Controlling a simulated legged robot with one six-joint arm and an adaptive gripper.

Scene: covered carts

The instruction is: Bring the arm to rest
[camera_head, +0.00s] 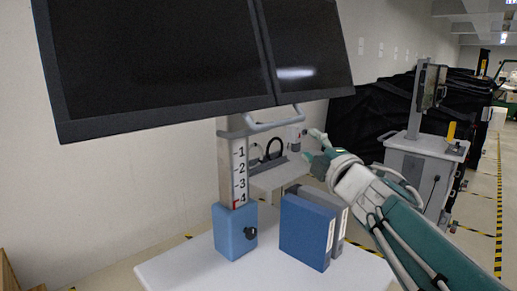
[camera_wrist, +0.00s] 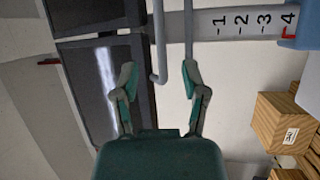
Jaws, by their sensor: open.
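My gripper (camera_head: 313,144) is in the head view, right of and below the twin dark monitors (camera_head: 160,55). Its two fingers are spread. In the wrist view my gripper (camera_wrist: 159,72) is open, with nothing visibly clasped. A grey handle (camera_head: 275,122) hangs below the monitors' lower edge, left of the fingers. In the wrist view the handle (camera_wrist: 158,45) lies in front of and partly between the fingertips; I cannot tell whether it touches them. The post with numbers 1 to 4 (camera_head: 239,170) stands below the monitors, with a blue block (camera_head: 233,236) at its lower end.
A second cart (camera_head: 425,165) with a screen stands at right, before black covers (camera_head: 365,120). Wooden boxes (camera_wrist: 280,122) show in the wrist view. The floor aisle at far right looks free.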

